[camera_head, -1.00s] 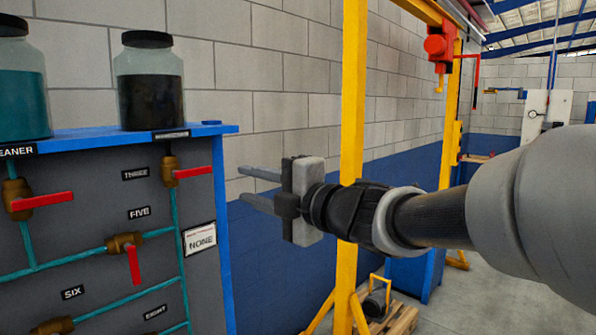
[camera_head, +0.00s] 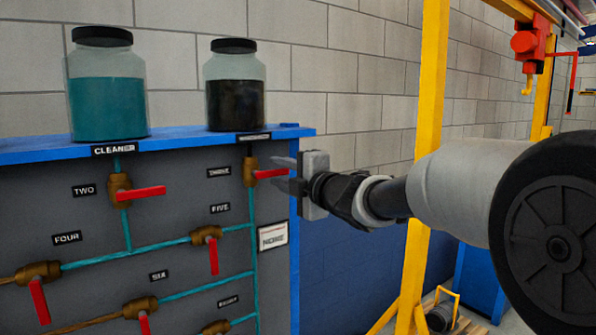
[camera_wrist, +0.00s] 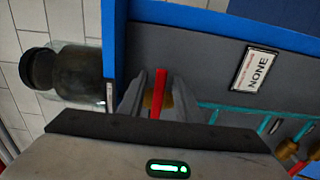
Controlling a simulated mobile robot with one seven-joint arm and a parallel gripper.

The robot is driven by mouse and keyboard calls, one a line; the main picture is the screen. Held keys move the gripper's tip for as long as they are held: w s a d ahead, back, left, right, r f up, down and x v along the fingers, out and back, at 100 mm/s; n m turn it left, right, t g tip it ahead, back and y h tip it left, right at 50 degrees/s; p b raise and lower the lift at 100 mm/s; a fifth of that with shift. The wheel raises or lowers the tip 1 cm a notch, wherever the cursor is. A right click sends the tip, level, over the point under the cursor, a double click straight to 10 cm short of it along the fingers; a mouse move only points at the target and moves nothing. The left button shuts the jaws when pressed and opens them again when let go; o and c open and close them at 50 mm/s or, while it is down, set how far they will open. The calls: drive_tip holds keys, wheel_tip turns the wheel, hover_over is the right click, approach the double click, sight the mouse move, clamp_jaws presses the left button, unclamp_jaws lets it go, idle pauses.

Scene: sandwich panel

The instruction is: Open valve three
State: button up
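Valve three has a brass body (camera_head: 250,172) and a red lever (camera_head: 268,174) that points sideways to the right. It sits on the teal pipe under the dark-filled jar, beside the label THREE (camera_head: 219,172). My gripper (camera_head: 280,173) is at the panel's right edge with its fingers pointing left at the lever. In the wrist view the red lever (camera_wrist: 158,96) stands between the two grey fingers, with a gap showing on each side. The gripper is open. Whether either finger touches the lever further in cannot be told.
The grey panel (camera_head: 60,210) carries several other valves with red levers, including valve two (camera_head: 120,188) and valve five (camera_head: 206,236). Jars of teal (camera_head: 108,108) and dark liquid (camera_head: 235,102) stand on the blue shelf. A yellow frame (camera_head: 428,110) stands to the right.

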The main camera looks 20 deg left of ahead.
drive_tip(key=shift+w+a, duration=0.15)
drive_tip(key=shift+a, duration=0.05)
clamp_jaws()
